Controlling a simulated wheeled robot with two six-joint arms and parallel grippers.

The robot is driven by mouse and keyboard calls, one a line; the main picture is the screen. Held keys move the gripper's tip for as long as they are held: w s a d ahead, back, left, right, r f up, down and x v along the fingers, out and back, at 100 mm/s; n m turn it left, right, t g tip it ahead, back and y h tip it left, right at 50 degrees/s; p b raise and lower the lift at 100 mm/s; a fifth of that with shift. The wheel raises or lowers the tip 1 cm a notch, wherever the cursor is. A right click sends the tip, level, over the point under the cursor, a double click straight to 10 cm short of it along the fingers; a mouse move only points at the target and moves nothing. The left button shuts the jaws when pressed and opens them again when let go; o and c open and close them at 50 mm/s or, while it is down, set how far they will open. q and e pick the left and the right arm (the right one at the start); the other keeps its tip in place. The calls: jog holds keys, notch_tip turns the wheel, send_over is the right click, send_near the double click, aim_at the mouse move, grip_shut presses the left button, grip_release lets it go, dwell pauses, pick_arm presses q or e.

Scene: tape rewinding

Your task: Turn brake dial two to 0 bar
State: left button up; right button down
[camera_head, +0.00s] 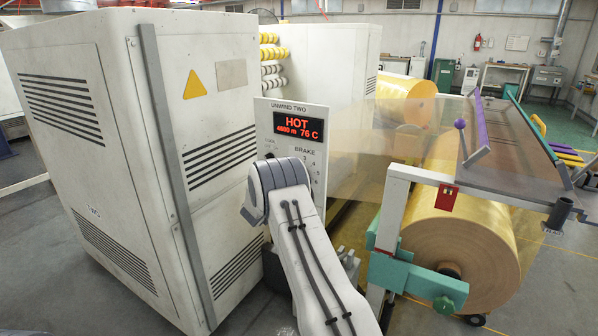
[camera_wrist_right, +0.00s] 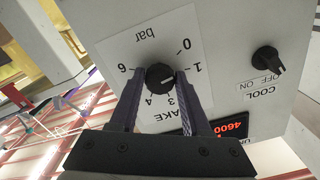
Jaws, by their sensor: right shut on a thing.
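The black brake dial (camera_wrist_right: 160,75) sits on a white scale plate (camera_wrist_right: 143,45) marked in bar, seen upside down in the right wrist view. Numbers 0, 1, 3, 4 and 6 are readable around it. My right gripper (camera_wrist_right: 160,78) is shut on the dial, one finger on each side. A pale mark shows on the knob, but I cannot tell surely which number it faces. In the head view the panel labelled UNWIND TWO (camera_head: 277,112) has its dial hidden behind my right arm. My left gripper is not in view.
A black COOL switch (camera_wrist_right: 267,60) with OFF and ON marks is beside the dial. The red display (camera_head: 298,128) reads HOT, 4600 m, 76 C. A large white cabinet (camera_head: 130,130) stands left of the panel, a gold film roll (camera_head: 465,235) right of it.

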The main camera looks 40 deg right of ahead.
jog(key=shift+f+n+p, duration=0.1)
jog(key=shift+n+p, duration=1.1)
jog(key=shift+n, duration=1)
jog(key=shift+c, duration=1.9)
grip_release()
jog(key=v, duration=1)
jog(key=shift+s+a+b, duration=0.2)
jog(key=shift+b, duration=0.1)
